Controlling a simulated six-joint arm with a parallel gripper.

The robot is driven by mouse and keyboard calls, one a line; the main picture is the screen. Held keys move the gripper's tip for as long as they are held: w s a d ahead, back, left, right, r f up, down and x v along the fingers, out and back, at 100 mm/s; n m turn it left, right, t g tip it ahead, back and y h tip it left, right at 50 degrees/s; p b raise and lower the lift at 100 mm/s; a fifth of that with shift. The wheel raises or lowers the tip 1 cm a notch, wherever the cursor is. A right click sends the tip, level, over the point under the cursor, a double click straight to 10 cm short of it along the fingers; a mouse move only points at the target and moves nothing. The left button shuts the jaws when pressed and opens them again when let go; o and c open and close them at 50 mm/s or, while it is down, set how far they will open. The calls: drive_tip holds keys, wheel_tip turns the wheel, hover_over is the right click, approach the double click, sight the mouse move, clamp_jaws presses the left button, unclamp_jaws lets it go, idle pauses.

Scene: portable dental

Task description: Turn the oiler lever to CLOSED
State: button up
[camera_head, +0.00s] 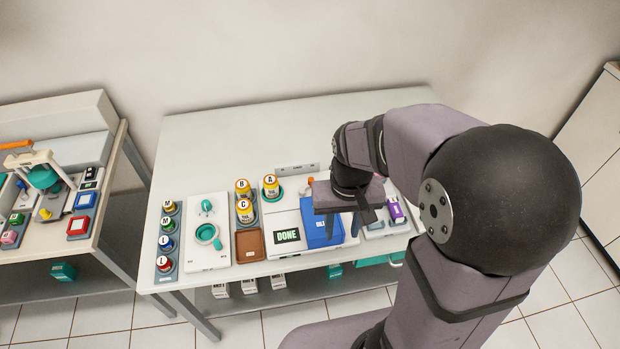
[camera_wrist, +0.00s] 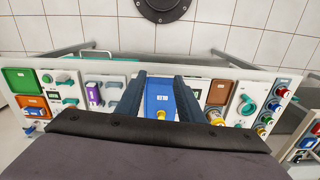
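The white unit with a dark display reading DONE (camera_head: 287,236) and a blue panel (camera_head: 321,226) stands on the table under my gripper. The panel's lettering is partly covered and too small to read fully. A small orange part (camera_head: 309,182) shows at the unit's back, beside my wrist; I cannot tell whether it is the oiler lever or which way it points. My gripper (camera_head: 343,226) hangs above the unit's right side. In the wrist view its two dark fingers stand apart (camera_wrist: 160,80), with the blue panel (camera_wrist: 159,95) seen between them and nothing held.
A purple box (camera_head: 396,210) stands to the right. The table's back (camera_head: 230,135) is clear.

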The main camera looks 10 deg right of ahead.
drive_tip(key=w+f+m+b, duration=0.2)
drive_tip(key=w+m+b, duration=0.1)
drive_tip(key=w, duration=1.3)
drive_tip(key=m+b, duration=0.2)
drive_tip(key=m, duration=0.1)
approach(310, 179)
drive_tip(key=shift+s+d+f, duration=0.1)
drive_tip(key=shift+s+f, duration=0.2)
drive_tip(key=shift+w+f, duration=0.2)
drive_tip(key=shift+w, duration=0.1)
drive_tip(key=shift+f+p, duration=1.15)
drive_tip(key=shift+f, duration=2.5)
clamp_jaws()
